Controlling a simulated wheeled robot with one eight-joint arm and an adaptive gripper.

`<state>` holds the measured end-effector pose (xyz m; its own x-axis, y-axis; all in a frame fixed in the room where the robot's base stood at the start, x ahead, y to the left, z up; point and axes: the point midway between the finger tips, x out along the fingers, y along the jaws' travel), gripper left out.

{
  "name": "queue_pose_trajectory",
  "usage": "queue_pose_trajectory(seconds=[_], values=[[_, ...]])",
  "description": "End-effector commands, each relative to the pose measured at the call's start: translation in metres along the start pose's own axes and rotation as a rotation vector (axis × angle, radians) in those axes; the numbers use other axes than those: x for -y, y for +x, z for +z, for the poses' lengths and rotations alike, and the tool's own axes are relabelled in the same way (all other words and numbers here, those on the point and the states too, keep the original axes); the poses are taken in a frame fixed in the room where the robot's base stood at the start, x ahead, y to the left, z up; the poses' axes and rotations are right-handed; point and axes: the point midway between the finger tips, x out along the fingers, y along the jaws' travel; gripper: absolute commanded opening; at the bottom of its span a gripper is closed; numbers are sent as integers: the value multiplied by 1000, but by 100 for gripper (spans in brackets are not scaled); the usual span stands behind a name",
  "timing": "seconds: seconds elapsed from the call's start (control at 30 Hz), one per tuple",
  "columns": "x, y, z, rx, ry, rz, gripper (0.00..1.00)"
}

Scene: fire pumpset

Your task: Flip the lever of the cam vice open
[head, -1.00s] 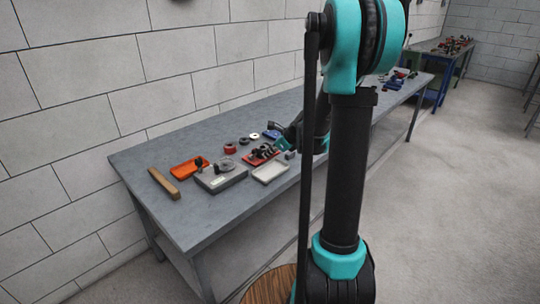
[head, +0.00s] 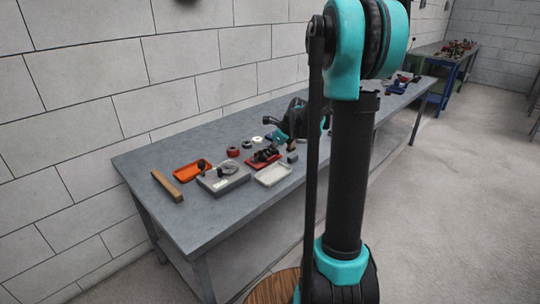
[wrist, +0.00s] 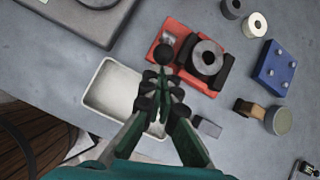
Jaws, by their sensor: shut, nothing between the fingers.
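The cam vice, a red base with dark jaws (wrist: 218,73), sits on the bench in the upper middle of the wrist view; it also shows in the head view (head: 263,162). A grey ring (wrist: 207,56) sits between its jaws. Its lever ends in a black ball knob (wrist: 163,54) at the vice's left side; the lever's arm is hard to make out. My gripper (wrist: 160,86) is shut and empty, its fingers together just below the knob in the picture. I cannot tell whether they touch the lever. The fingers hide part of the red base.
A white tray (wrist: 104,97) lies left of my fingers. A blue block (wrist: 279,68) with pegs, rings (wrist: 255,25) and a grey round part (wrist: 278,121) lie to the right. In the head view, an orange tray (head: 190,170), grey box (head: 224,181) and wooden bar (head: 167,186) lie left.

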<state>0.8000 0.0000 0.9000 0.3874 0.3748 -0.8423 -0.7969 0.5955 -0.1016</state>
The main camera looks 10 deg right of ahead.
Motion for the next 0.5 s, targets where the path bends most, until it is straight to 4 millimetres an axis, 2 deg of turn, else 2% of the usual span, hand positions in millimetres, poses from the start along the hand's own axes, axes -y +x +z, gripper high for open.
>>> queue_pose_trajectory(seconds=[0.5], values=[[16, 0, 51, -432, 30, 138, 0]])
